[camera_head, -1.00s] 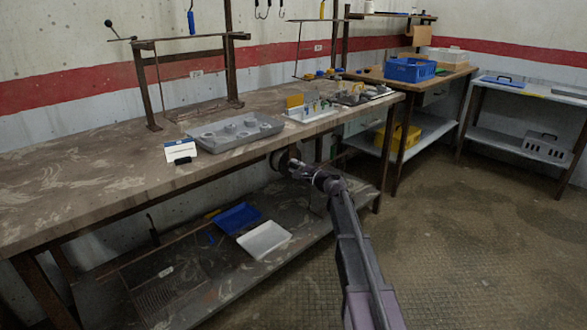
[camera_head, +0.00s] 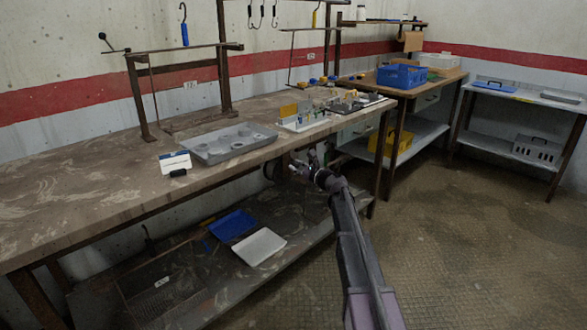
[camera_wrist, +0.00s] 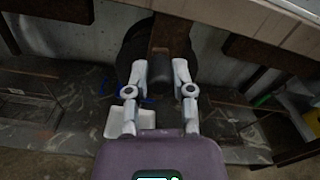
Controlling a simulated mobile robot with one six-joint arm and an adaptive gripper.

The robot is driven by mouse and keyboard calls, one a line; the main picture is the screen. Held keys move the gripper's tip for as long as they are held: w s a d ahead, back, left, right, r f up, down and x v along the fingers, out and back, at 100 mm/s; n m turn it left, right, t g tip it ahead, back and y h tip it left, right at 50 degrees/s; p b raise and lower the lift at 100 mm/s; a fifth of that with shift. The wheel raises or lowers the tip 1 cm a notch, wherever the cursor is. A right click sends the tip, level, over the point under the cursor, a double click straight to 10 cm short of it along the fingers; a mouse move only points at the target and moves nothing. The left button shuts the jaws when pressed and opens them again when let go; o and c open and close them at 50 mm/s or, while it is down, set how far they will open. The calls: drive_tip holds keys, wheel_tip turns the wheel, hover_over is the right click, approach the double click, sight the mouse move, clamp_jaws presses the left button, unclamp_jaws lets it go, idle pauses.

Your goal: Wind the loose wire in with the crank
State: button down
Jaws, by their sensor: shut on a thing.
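My gripper (camera_head: 308,163) is just off the front edge of the workbench, below its top. In the wrist view its two fingers (camera_wrist: 160,70) are closed on a dark grey cylindrical grip (camera_wrist: 160,73), which looks like the crank's handle. A brown bar (camera_wrist: 168,34), apparently the crank arm, runs up from the grip in front of a dark round drum (camera_wrist: 131,46). The drum also shows in the head view (camera_head: 270,170), dark and partly hidden under the bench edge. I cannot make out the loose wire in either view.
The workbench (camera_head: 90,165) carries a grey tray (camera_head: 205,153), a white-and-blue box (camera_head: 174,161) and a small parts holder (camera_head: 303,123). Blue (camera_head: 232,225) and white (camera_head: 259,246) trays lie on the lower shelf. The floor to the right (camera_head: 465,250) is open.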

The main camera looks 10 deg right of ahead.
drive_tip(key=shift+w+d+m, duration=0.2)
drive_tip(key=shift+d+m, duration=0.15)
drive_tip(key=shift+m, duration=0.35)
drive_tip(key=shift+c, duration=2.4)
unclamp_jaws()
drive_tip(key=v, duration=1.2)
drive_tip(key=shift+a, duration=0.1)
